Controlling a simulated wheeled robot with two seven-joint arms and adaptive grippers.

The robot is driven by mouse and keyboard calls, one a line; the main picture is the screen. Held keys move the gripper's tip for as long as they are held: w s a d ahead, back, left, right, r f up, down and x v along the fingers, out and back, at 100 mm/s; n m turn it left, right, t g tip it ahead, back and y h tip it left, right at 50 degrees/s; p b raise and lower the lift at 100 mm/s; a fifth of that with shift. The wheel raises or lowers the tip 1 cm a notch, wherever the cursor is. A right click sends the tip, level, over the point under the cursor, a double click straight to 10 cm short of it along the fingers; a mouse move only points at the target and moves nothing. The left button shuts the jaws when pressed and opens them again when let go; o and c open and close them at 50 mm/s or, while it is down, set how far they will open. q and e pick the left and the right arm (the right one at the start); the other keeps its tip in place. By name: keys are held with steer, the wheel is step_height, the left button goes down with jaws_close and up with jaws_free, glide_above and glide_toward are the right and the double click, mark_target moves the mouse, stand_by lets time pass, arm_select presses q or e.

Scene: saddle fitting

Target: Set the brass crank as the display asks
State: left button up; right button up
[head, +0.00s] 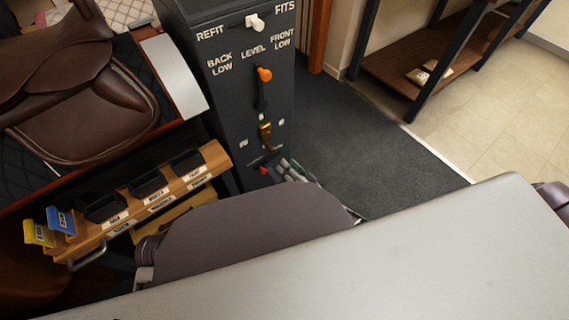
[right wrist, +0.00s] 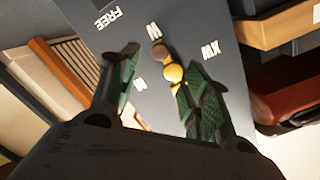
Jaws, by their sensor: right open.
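The brass crank (head: 265,132) is on the front of the dark grey cabinet (head: 228,85), below an orange-tipped lever. In the right wrist view the crank (right wrist: 173,73) shows with a brown round knob (right wrist: 160,53), among the marks FREE, XW and others that look turned over. My right gripper (head: 279,170) is open, just below the crank in the head view. In the wrist view the gripper (right wrist: 158,76) has its green-padded fingers either side, the right finger close to the brass; contact cannot be told. My left gripper is not in view. No readable display shows.
The orange lever (head: 264,75) points up to LEVEL. A white knob (head: 255,22) sits between REFIT and FITS. A wooden rack (head: 215,158) with black bins, a blue card (head: 61,220) and a yellow card (head: 40,233) stands left, below a brown saddle (head: 85,100). Carpet right of the cabinet is clear.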

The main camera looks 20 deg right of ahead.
steer(key=shift+s+d, duration=0.2)
steer(key=shift+s, duration=0.35)
steer(key=shift+a, duration=0.15)
